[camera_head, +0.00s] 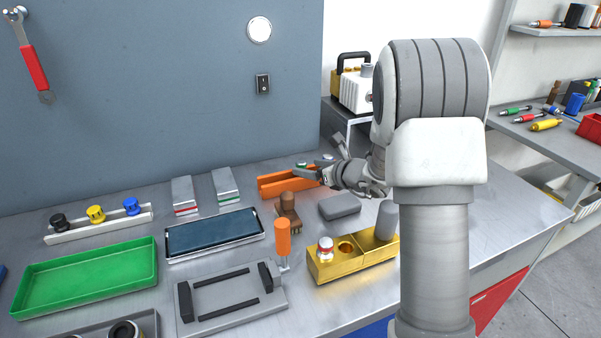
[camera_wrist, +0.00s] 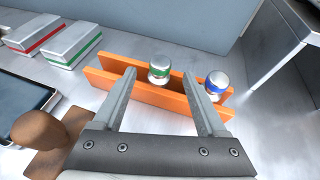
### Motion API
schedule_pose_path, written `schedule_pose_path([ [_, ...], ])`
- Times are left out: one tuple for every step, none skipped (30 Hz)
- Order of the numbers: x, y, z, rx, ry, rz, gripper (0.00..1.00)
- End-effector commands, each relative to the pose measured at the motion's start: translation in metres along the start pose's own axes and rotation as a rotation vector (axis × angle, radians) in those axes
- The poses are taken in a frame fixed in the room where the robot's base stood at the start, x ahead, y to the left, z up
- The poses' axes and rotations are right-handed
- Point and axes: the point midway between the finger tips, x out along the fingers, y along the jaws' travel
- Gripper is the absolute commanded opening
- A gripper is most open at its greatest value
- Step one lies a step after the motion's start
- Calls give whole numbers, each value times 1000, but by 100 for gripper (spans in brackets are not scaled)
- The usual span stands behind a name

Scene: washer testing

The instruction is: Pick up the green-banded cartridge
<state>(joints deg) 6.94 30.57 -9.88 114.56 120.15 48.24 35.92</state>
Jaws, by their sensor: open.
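The green-banded cartridge (camera_wrist: 159,70) has a silver-white top and stands upright in an orange rack (camera_wrist: 150,96). In the head view only its upper part (camera_head: 302,165) shows above the rack (camera_head: 272,186). A blue-banded cartridge (camera_wrist: 216,84) stands to its right in the same rack, partly behind my right finger. My gripper (camera_wrist: 160,76) is open and empty. In the wrist view the green-banded cartridge appears between its fingertips. I cannot tell how far the fingers are above it. In the head view my gripper (camera_head: 318,160) is over the rack's right part.
A brown wooden-handled tool (camera_head: 288,214) and a grey block (camera_head: 340,207) lie in front of the rack. Red-striped (camera_head: 185,195) and green-striped (camera_head: 226,187) boxes stand to its left. A brass block (camera_head: 334,269) sits nearer. The blue-grey wall (camera_head: 150,90) rises behind.

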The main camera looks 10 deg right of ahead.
Motion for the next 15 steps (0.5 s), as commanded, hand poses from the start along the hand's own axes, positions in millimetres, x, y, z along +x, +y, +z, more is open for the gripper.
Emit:
schedule_pose_path([
  [9,1,-1,-2,1,3,75],
  [13,1,-1,-2,0,3,75],
  [17,1,-1,-1,0,2,75],
  [19,0,0,-1,0,2,75],
  [21,0,0,-1,0,1,75],
  [22,0,0,-1,-1,1,75],
  [23,0,0,-1,-1,1,75],
  [23,0,0,-1,-1,1,75],
  [23,0,0,-1,0,1,75],
  [23,0,0,-1,0,1,75],
  [23,0,0,-1,0,1,75],
  [23,0,0,-1,0,1,75],
  [23,0,0,-1,0,1,75],
  [23,0,0,-1,0,1,69],
  [23,0,0,-1,0,1,62],
])
